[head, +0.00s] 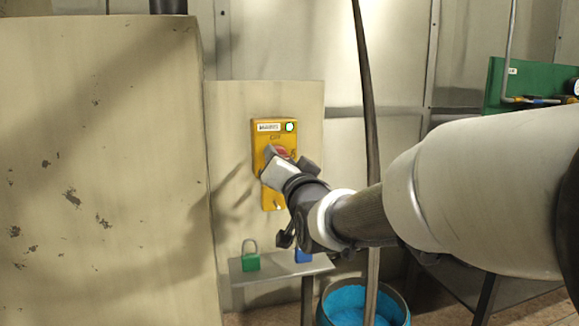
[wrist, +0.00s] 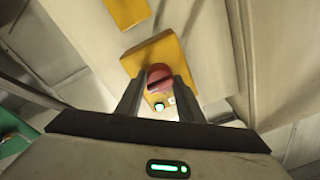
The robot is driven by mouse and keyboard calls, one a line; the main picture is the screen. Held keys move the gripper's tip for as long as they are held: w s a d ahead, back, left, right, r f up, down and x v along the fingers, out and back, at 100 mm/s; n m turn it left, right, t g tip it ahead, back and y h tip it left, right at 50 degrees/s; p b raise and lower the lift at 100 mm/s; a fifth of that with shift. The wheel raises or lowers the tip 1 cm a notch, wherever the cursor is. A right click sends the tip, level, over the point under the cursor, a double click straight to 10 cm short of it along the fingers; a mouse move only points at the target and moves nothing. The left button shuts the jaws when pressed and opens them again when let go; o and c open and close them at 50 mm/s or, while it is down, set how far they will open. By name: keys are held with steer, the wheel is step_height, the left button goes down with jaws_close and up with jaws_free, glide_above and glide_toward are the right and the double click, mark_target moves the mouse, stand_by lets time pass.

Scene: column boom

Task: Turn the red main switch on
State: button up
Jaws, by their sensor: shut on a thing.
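The red main switch (head: 283,152) is a round red knob on a yellow plate (head: 262,135) fixed to a cream panel. A lit green lamp (head: 290,127) and a white label (head: 268,127) are at the top of the plate. My gripper (head: 288,160) reaches the knob from the right and hides part of it. In the wrist view the red knob (wrist: 158,74) shows a dark slot, and the fingers of my gripper (wrist: 158,84) are closed on its two sides. The lamp (wrist: 158,106) shows between the fingers.
A shelf (head: 285,271) below holds a green padlock (head: 250,262) and a partly hidden blue padlock (head: 303,256). A dark cable (head: 367,90) hangs near my arm. A blue bucket (head: 345,303) stands below. A large cream cabinet (head: 100,150) fills the left.

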steer(key=shift+r, duration=0.1)
stand_by(0.4)
steer(key=o, duration=1)
steer(key=shift+o, duration=0.2)
steer(key=b+v, duration=0.2)
steer(key=v, duration=1.5)
steer(key=shift+s+b, duration=0.15)
steer(key=shift+b, duration=0.15)
steer(key=shift+d, duration=0.1)
